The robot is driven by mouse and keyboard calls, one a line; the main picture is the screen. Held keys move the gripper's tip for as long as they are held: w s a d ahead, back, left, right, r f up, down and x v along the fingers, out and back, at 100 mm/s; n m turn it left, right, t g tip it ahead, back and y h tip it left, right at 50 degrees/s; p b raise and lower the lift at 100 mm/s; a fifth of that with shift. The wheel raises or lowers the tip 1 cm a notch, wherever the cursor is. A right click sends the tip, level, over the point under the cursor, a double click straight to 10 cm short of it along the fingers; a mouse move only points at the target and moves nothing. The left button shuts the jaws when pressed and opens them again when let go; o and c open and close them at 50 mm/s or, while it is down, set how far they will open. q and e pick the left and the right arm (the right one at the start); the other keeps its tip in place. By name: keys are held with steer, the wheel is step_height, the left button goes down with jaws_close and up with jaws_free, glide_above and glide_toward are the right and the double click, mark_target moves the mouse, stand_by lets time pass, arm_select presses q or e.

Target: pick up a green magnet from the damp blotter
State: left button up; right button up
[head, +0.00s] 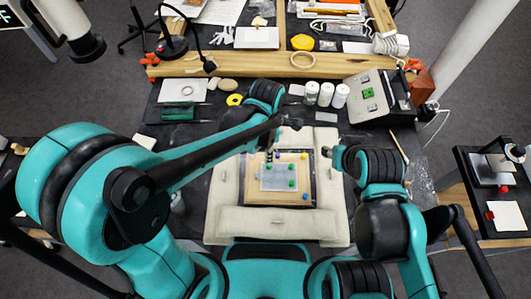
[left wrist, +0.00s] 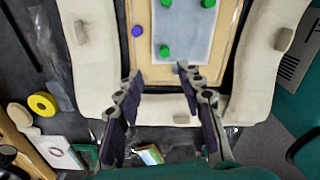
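The damp blotter (head: 274,183) is a pale grey sheet on a wooden board inside a cream padded frame. It also shows in the left wrist view (left wrist: 190,28). Green magnets sit on it, one (head: 291,184) at its right in the head view and one (left wrist: 165,51) nearest my left gripper in the left wrist view. My left gripper (left wrist: 158,76) is open and empty, its fingertips short of that magnet in the picture. In the head view it is small and partly hidden by my arm. My right gripper (head: 328,154) is right of the board; its fingers are unclear.
A blue magnet (left wrist: 138,31) lies beside the blotter. Cream padding (head: 283,224) surrounds the board. White bottles (head: 326,94), a grey device (head: 377,94) and a yellow ring (head: 235,100) stand behind. Dark table space is free left of the padding.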

mark_target(269, 165)
arm_select(q)
steer(key=f+b, duration=0.1)
steer(key=f, duration=0.1)
steer(key=f+b, duration=0.1)
steer(key=f, duration=0.2)
steer(key=f+b, duration=0.1)
steer(key=f, duration=0.2)
steer(key=shift+s+d, duration=0.3)
steer(key=shift+s, duration=0.05)
steer(key=shift+r, duration=0.1)
steer(key=c, duration=0.8)
